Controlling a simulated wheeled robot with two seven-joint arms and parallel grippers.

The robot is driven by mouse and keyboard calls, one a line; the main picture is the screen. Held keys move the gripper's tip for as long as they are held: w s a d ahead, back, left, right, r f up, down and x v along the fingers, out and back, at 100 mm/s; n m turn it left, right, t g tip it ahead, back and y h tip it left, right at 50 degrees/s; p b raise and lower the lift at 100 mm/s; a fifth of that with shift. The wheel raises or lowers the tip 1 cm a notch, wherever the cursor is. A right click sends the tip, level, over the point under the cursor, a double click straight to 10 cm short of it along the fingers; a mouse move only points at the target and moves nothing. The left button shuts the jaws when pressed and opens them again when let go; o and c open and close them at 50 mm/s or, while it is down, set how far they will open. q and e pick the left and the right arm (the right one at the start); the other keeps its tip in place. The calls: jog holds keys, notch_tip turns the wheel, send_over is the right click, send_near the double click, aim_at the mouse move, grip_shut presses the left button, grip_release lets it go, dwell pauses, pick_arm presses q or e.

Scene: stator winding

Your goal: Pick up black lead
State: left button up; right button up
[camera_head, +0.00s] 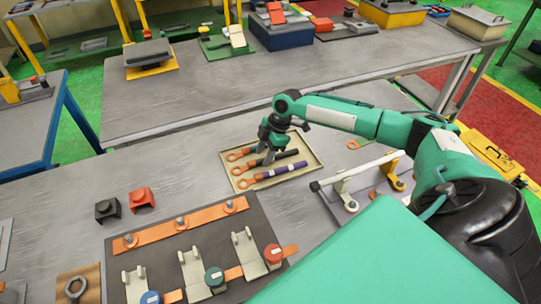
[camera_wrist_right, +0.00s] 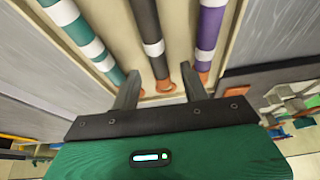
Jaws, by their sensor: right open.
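The black lead (camera_head: 285,155) lies in a shallow beige tray (camera_head: 307,146), between a purple lead (camera_head: 283,172) and a green lead. In the right wrist view the black lead (camera_wrist_right: 147,22) has a white band and a copper end, with the green lead (camera_wrist_right: 72,20) to its left and the purple lead (camera_wrist_right: 211,25) to its right. My right gripper (camera_head: 267,157) is over the tray and hides part of the leads. In the wrist view its open fingers (camera_wrist_right: 160,80) stand on either side of the black lead's copper end. Finger height above the tray is unclear. My left gripper is not in view.
A dark board with copper bars (camera_head: 183,224) and colored terminals lies in front of the tray. Red (camera_head: 141,197) and black (camera_head: 107,209) blocks sit left. A stand with a white bar (camera_head: 355,172) is close on the tray's right. Bare table lies left of the tray.

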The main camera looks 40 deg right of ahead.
aim_at(263, 159)
jog(key=shift+x, duration=1)
jog(key=shift+c, duration=0.3)
grip_shut()
notch_tip(263, 159, up, 20)
jog(key=b, duration=0.3)
